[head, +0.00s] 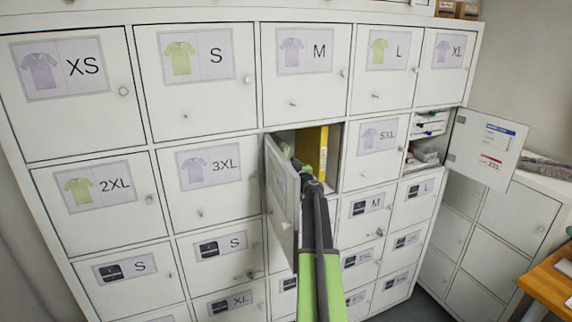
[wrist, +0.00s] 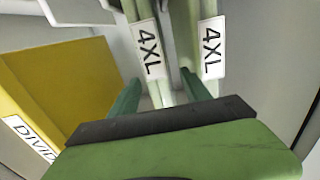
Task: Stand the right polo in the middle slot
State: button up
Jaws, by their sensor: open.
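The open middle cubby (head: 334,150) has its door (head: 281,190) swung out to the left, and my arm reaches into it. In the wrist view two pale green polos in clear wrapping show close together, the left one with a 4XL label (wrist: 148,48) and the right one with its own 4XL label (wrist: 212,47). My gripper (wrist: 160,86) is open, with its two green fingers pointing in at the labelled polos. I cannot tell whether the fingers touch them. The slots and the polos' lower parts are hidden by my gripper.
A yellow divider (wrist: 62,85) stands left in the wrist view; it also shows in the head view (head: 312,150). Closed labelled lockers surround the cubby. Another door (head: 487,148) hangs open at the right, beside a stocked compartment (head: 425,150). A wooden table (head: 550,288) is at lower right.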

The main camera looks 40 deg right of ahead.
jog(key=v, duration=1.7)
jog(key=shift+s, duration=0.3)
jog(key=shift+f, duration=0.1)
